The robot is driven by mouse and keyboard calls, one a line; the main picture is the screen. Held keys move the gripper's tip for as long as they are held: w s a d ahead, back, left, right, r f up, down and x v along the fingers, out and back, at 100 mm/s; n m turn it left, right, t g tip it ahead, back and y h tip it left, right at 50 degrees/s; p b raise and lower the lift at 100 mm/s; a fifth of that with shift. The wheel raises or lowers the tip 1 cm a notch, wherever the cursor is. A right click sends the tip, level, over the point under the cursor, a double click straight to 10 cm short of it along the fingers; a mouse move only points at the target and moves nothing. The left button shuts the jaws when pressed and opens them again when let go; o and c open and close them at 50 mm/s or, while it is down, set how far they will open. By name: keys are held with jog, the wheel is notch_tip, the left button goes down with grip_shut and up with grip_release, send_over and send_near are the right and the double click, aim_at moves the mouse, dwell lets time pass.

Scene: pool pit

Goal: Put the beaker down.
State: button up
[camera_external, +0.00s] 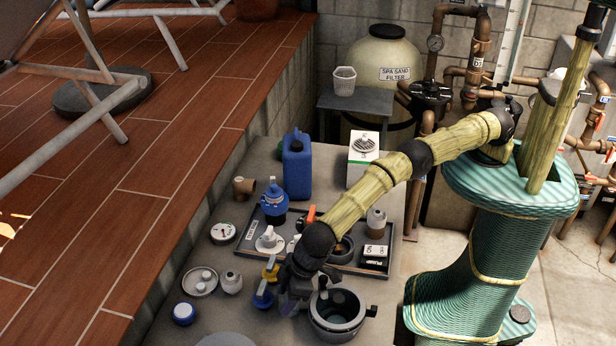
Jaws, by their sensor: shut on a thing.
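My gripper (292,302) points down over the front part of the grey worktop, at the end of my bamboo-like arm. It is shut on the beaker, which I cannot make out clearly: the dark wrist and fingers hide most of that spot. Just right of the gripper stands a grey round pot (352,324) with a dark teal inside and a knob on its right side. Whether the beaker touches the worktop or the pot cannot be told.
Left of the gripper are a blue-capped piece (262,296), a yellow valve piece (270,270), a small jar (231,283) and a round dish (199,283). A blue jug (297,168) stands farther back.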

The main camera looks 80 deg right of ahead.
notch_tip(320, 180, up, 9)
jog(key=b, duration=0.1)
jog(key=shift+r+b, duration=0.15)
jog(key=shift+b, duration=0.25)
dwell(0.5)
